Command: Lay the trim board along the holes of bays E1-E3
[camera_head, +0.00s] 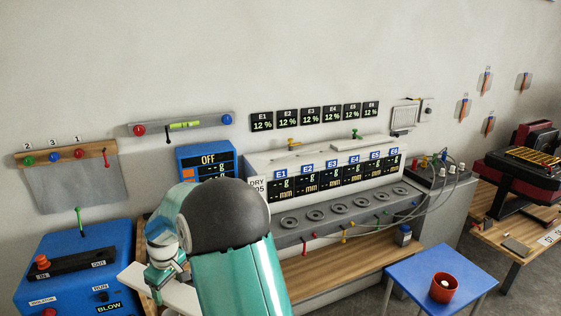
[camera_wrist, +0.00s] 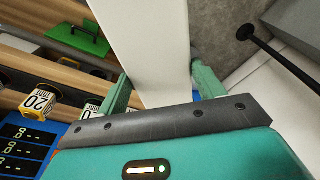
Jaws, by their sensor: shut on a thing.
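The trim board, a long white flat strip, is in my gripper. In the wrist view the board (camera_wrist: 150,45) runs up from between the two green fingers of my gripper (camera_wrist: 160,88), which are shut on its edges. In the head view part of the white board (camera_head: 183,298) shows at the lower left, beside the blue cabinet, and my arm hides much of it. The round holes of bays E1 (camera_head: 289,222), E2 (camera_head: 315,215) and E3 (camera_head: 340,210) lie in a row on the grey bench, uncovered, right of the board.
A blue cabinet (camera_head: 75,255) stands left of the board. Coloured levers and cables line the bench front and right end. A blue table (camera_head: 415,275) with a red pot (camera_head: 443,287) stands front right. Weights marked 20 (camera_wrist: 38,103) and a green piece (camera_wrist: 78,38) show in the wrist view.

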